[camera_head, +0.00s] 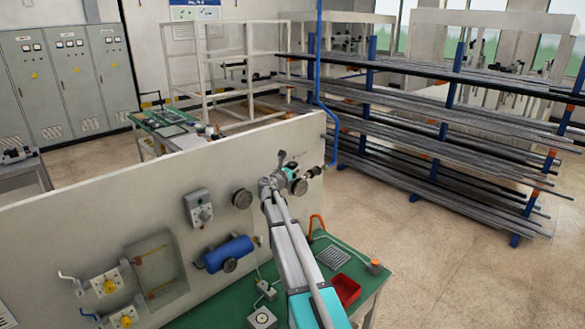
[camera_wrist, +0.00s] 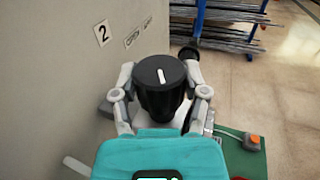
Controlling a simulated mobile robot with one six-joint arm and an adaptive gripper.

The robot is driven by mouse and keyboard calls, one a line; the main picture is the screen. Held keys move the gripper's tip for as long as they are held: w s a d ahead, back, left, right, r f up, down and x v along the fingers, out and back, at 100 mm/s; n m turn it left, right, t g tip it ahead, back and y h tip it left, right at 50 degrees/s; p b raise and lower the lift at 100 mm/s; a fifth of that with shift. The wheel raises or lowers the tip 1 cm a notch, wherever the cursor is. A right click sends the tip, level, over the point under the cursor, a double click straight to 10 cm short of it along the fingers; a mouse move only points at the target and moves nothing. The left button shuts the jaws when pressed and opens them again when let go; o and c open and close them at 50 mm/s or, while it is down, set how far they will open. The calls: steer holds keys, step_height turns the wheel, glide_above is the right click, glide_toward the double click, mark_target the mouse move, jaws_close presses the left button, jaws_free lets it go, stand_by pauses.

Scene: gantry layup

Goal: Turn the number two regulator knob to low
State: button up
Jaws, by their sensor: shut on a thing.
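The black regulator knob (camera_wrist: 158,84) sits in the middle of the wrist view, with a short white mark on its top that points nearly straight up in the picture. My gripper (camera_wrist: 160,96) has one finger on each side of the knob and is shut on it. A plate with the number 2 (camera_wrist: 102,33) is on the pale panel to the upper left. In the head view my gripper (camera_head: 270,185) is at the panel's right part, and I cannot clearly make out the knob there.
The pale upright panel (camera_head: 100,190) carries a blue cylinder (camera_head: 229,253), a grey box with a dial (camera_head: 199,208) and a round gauge (camera_head: 242,198). Below are a green bench top (camera_head: 335,243) and a red tray (camera_head: 346,288). Pipe racks (camera_head: 440,135) stand behind, with open floor between.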

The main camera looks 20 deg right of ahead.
steer(key=shift+n+t+y, duration=0.4)
steer(key=shift+t, duration=0.1)
steer(key=n+t+y, duration=0.2)
steer(key=y, duration=0.1)
steer(key=n+t+y, duration=0.2)
steer(key=n+y, duration=0.1)
steer(key=y, duration=0.1)
steer(key=shift+d, duration=0.1)
steer(key=n+t+y, duration=0.1)
steer(key=n+y, duration=0.3)
steer(key=y, duration=0.2)
steer(key=shift+w, duration=0.1)
steer(key=shift+n+y, duration=1)
steer(key=shift+y, duration=0.7)
steer(key=o, duration=1.2)
steer(key=shift+c, duration=0.2)
steer(key=shift+s, duration=0.2)
